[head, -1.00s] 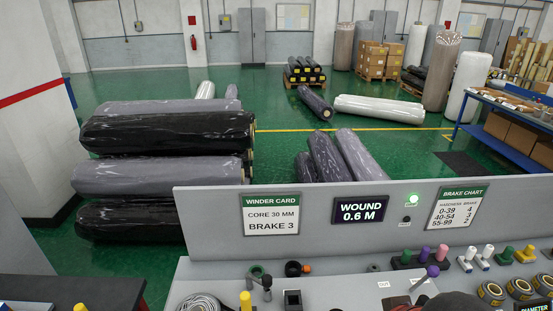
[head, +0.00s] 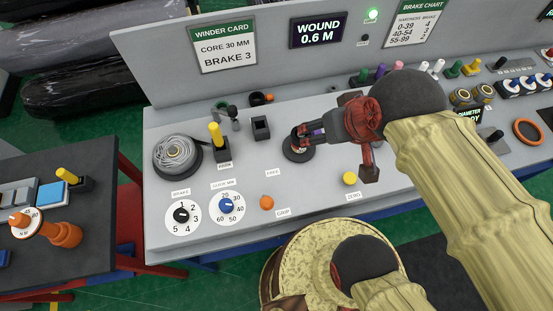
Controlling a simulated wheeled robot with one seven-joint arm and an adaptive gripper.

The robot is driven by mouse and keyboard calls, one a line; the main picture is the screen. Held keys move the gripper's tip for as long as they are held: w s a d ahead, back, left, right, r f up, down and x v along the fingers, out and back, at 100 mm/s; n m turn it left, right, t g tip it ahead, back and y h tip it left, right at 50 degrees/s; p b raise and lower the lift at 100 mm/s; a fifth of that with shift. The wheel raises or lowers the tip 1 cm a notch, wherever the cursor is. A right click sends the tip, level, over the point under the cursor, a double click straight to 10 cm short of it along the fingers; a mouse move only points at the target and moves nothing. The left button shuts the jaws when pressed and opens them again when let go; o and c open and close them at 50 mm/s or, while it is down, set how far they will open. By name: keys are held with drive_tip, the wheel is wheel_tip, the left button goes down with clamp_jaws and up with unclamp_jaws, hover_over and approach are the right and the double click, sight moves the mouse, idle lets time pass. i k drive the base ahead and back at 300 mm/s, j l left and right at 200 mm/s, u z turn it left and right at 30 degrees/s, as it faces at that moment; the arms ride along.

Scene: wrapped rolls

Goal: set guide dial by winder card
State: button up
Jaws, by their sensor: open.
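The winder card (head: 222,50) on the upright panel reads "CORE 30 MM" and "BRAKE 3". The guide dial (head: 227,205) is a white disc on the grey desk, with a blue knob and numbers from 20 to 60. Its small label is hard to read, and I cannot tell exactly where the knob points. My gripper (head: 306,138) is open, fingers towards the left, above or beside a dark round fitting (head: 296,154). It is up and to the right of the guide dial, apart from it, and partly hides that fitting.
A brake dial (head: 181,216) with a black knob lies left of the guide dial. An orange button (head: 267,203) and a yellow button (head: 350,179) are to the right. A yellow-handled lever (head: 215,136) and a wound coil (head: 175,154) stand behind the dials.

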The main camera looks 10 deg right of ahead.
sight(226, 205)
drive_tip(key=j+u, duration=0.1)
drive_tip(key=u, duration=0.25)
drive_tip(key=k+j+u, duration=0.1)
drive_tip(key=u, duration=0.2)
drive_tip(key=j+u, duration=0.2)
drive_tip(key=u, duration=0.15)
